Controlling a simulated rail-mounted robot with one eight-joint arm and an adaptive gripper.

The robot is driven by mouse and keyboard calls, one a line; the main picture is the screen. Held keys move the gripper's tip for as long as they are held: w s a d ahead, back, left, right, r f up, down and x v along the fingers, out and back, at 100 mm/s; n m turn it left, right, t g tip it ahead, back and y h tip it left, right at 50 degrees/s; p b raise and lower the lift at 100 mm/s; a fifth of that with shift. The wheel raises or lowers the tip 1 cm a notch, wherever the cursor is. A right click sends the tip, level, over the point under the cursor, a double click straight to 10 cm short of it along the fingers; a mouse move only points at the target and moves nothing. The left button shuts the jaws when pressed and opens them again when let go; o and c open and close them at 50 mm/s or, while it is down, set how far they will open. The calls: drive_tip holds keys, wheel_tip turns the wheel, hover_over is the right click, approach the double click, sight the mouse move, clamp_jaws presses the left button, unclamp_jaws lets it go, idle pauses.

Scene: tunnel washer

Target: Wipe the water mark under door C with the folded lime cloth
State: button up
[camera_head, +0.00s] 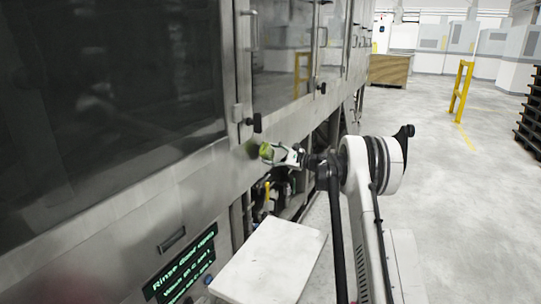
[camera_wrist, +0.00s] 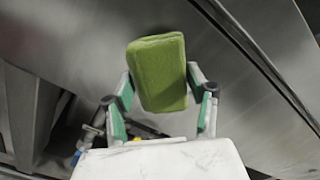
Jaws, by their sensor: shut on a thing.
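The folded lime cloth (camera_wrist: 158,72) is a thick green pad held between the fingers of my gripper (camera_wrist: 160,90) in the wrist view. My gripper (camera_head: 283,154) also shows in the head view, shut on the cloth (camera_head: 266,151), at the steel panel (camera_head: 200,165) below the washer's glazed doors. The cloth is close to the panel; whether it touches is unclear. A small dark patch (camera_head: 251,149) shows on the panel just left of the cloth; it may be the mark or a shadow. No door letter is readable.
A white flat surface (camera_head: 266,262) lies below, beside a lit display (camera_head: 186,262). Pipes and an open frame (camera_head: 285,190) are under the panel. The floor at the right is clear up to a yellow post (camera_head: 461,90).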

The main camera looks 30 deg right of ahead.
sight(274, 151)
drive_tip(key=shift+x, duration=0.95)
drive_tip(key=shift+w+d, duration=0.1)
drive_tip(key=shift+w+d, duration=0.45)
drive_tip(key=shift+d, duration=0.25)
drive_tip(key=shift+w+d, duration=0.45)
drive_tip(key=shift+d, duration=0.25)
drive_tip(key=w+d, duration=0.2)
drive_tip(key=shift+w+d, duration=0.2)
drive_tip(key=shift+d, duration=0.15)
drive_tip(key=shift+a, duration=0.1)
drive_tip(key=shift+s+a+b, duration=0.15)
drive_tip(key=shift+s+a, duration=0.55)
drive_tip(key=shift+a, duration=0.25)
drive_tip(key=shift+s+a+b, duration=0.15)
drive_tip(key=shift+s+a, duration=0.6)
drive_tip(key=shift+a, duration=0.2)
drive_tip(key=shift+s+a+b, duration=0.15)
drive_tip(key=shift+s+a, duration=0.55)
drive_tip(key=shift+a, duration=0.25)
drive_tip(key=shift+s, duration=0.1)
